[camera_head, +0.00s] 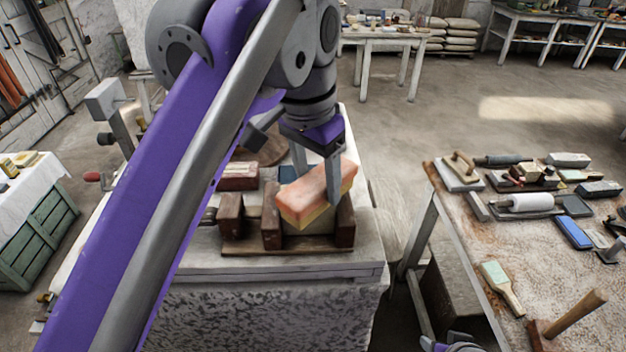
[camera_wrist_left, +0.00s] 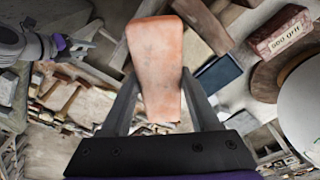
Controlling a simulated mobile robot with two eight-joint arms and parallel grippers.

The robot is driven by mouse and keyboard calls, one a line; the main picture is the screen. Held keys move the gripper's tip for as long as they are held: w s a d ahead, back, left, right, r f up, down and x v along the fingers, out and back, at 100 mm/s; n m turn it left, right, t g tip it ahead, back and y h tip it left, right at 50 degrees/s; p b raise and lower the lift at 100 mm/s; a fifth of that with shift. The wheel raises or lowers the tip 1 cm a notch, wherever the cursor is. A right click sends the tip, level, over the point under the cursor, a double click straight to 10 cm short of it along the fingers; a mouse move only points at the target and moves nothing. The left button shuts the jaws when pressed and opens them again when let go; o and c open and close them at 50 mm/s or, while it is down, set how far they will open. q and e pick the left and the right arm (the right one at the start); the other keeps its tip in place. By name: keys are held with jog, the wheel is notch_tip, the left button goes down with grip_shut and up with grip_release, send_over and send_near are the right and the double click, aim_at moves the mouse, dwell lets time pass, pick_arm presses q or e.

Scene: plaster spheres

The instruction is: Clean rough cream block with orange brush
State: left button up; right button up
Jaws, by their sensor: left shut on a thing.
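The orange brush (camera_head: 317,192) is a block with a worn salmon-orange top and a yellowish underside. My left gripper (camera_head: 328,185) is shut on it, one finger on each side, and holds it tilted above a brown wooden holder (camera_head: 345,228). The brush also shows between the fingers in the left wrist view (camera_wrist_left: 156,65).
The holder stands on a pale stone-topped stand (camera_head: 300,268). A lettered reddish brick (camera_head: 238,176) lies behind it. A worktable (camera_head: 465,225) on the right carries tools, a pale green brush (camera_head: 497,280) and a mallet (camera_head: 575,315). Floor lies open behind.

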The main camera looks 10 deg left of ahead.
aim_at(322, 166)
pick_arm(q)
jog(key=shift+w+d, duration=0.45)
jog(key=shift+w, duration=0.3)
jog(key=shift+w+d, duration=0.4)
jog(key=shift+w, duration=0.35)
jog(key=shift+s+a+r, duration=0.3)
jog(key=shift+s+r, duration=0.05)
jog(key=shift+s, duration=0.2)
jog(key=shift+s+a+r, duration=0.3)
jog(key=shift+s+r, duration=0.05)
jog(key=shift+s, duration=0.15)
jog(key=shift+w, duration=0.1)
jog(key=shift+w+a+f, duration=0.1)
jog(key=shift+w+a, duration=0.05)
jog(key=shift+w, duration=0.35)
jog(key=shift+w+a+f, duration=0.1)
jog(key=shift+w+a, duration=0.05)
jog(key=shift+w, duration=0.3)
jog(key=shift+f, duration=0.55)
